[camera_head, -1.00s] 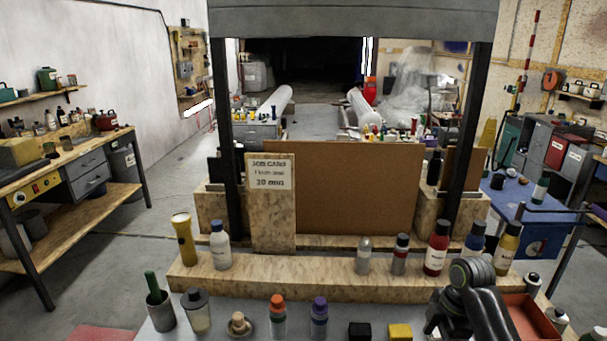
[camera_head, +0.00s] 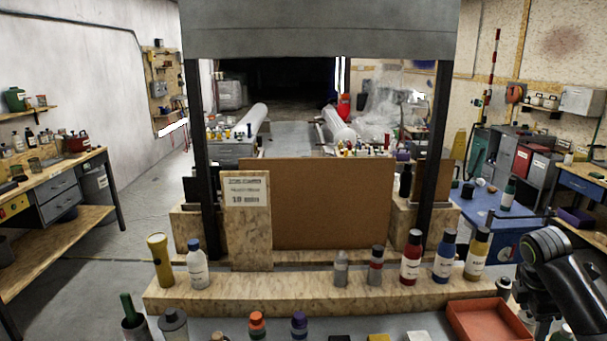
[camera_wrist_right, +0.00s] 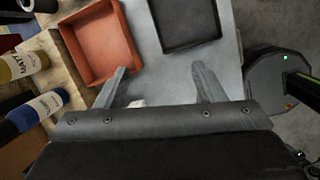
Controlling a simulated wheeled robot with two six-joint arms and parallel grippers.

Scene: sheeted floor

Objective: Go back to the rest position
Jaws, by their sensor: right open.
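My right arm's dark wrist (camera_head: 548,243) comes in at the lower right of the head view, beside a red tray. In the right wrist view my right gripper (camera_wrist_right: 160,84) is open, its two grey fingers spread with nothing held between them. Its left finger overlaps the edge of the red tray (camera_wrist_right: 86,79), and a black tray (camera_wrist_right: 161,40) lies beyond the fingers. The red tray also shows in the head view (camera_head: 460,331). My left gripper is in neither view.
A wooden ledge (camera_head: 300,293) carries a yellow flashlight (camera_head: 160,259) and several bottles, including a red one (camera_head: 411,257) and a blue one (camera_head: 444,256). A brown board (camera_head: 335,205) and a card (camera_head: 246,190) stand behind. More items line the front table edge.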

